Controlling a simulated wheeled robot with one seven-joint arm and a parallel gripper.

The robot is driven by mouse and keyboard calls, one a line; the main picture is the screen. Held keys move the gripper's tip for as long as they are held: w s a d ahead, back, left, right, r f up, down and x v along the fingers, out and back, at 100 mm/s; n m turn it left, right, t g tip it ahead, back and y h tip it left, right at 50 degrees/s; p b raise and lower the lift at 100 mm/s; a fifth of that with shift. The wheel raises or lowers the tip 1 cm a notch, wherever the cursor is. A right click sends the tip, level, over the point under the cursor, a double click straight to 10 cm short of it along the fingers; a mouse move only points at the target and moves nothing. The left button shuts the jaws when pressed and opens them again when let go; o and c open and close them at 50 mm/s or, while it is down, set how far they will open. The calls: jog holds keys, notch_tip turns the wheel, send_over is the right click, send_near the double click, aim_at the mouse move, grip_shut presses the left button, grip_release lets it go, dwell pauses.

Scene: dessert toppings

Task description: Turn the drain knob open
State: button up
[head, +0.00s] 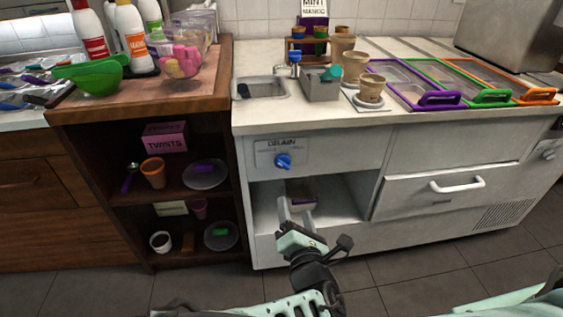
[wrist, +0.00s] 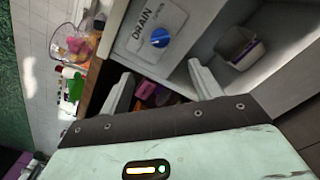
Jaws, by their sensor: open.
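The blue drain knob (head: 283,161) sits on a pale plate labelled DRAIN on the white counter's front, below the small sink. In the wrist view the knob (wrist: 160,38) shows beyond the fingers, near the top middle. My gripper (head: 294,207) is open and empty, in front of the open shelf below the knob. It is apart from the knob. In the wrist view its two fingers (wrist: 160,82) stand spread, with nothing between them.
The open shelf holds a small white container (head: 302,202). A dark wooden shelf unit (head: 180,110) with cups and plates stands left. The drawer handle (head: 457,185) juts out to the right. A grey bin (head: 321,87) stands beside the sink (head: 260,87) above.

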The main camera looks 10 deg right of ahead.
aim_at(285, 166)
jog(key=w, duration=1.7)
jog(key=shift+w, duration=0.15)
jog(key=c, duration=1)
